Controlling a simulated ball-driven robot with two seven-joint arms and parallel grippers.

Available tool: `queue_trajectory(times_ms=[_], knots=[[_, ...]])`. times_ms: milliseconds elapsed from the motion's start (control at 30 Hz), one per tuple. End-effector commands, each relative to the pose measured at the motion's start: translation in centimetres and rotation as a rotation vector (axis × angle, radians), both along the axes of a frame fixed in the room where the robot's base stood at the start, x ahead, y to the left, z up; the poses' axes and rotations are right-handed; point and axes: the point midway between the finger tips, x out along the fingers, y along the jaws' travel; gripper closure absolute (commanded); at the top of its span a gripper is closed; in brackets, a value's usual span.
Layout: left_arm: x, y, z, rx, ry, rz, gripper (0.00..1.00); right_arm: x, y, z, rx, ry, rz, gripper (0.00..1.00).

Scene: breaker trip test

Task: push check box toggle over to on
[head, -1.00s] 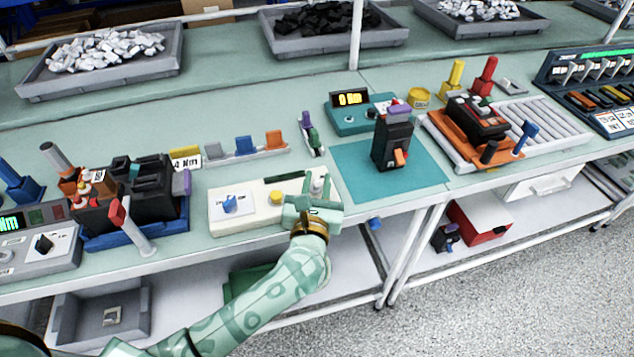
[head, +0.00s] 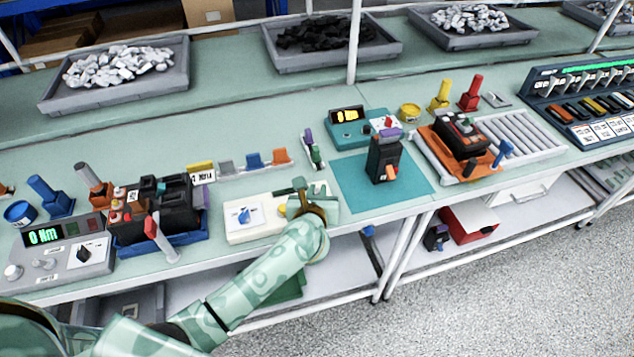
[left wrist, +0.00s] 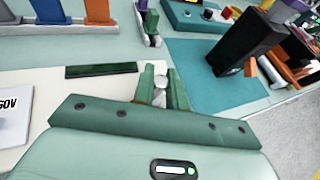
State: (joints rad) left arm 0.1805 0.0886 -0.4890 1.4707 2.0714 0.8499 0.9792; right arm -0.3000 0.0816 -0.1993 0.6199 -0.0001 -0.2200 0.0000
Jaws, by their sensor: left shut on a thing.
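The check box (head: 262,226) is a cream box at the table's front edge, with a blue knob (head: 243,216) on a white plate at its left and a yellow button (head: 283,211). My left gripper (head: 302,190) is over the box's right end and covers its toggle in the head view. In the left wrist view the gripper's two green fingers (left wrist: 163,88) are shut on the pale toggle (left wrist: 159,78), whose tip shows between them. Which way the toggle leans I cannot tell. A dark slot (left wrist: 101,70) lies on the box top. My right gripper is not in view.
Right of the box, a black breaker (head: 384,161) stands on a teal mat (head: 350,187). To the left, another black breaker sits in a blue tray (head: 187,236). A rack of coloured pieces (head: 252,163) stands behind the box. A narrow clear strip separates box and mat.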

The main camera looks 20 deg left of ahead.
Motion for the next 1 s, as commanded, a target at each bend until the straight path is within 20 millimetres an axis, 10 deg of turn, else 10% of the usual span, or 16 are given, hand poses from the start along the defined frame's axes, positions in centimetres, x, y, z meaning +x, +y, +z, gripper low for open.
queue_trajectory(times_ms=[300,1000], knots=[[0.9,0.8,0.5,-0.144,0.213,0.004,1.00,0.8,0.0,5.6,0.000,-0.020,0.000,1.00],[1.4,1.2,-0.6,-0.261,0.389,0.004,1.00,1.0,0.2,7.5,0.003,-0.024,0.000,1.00]])
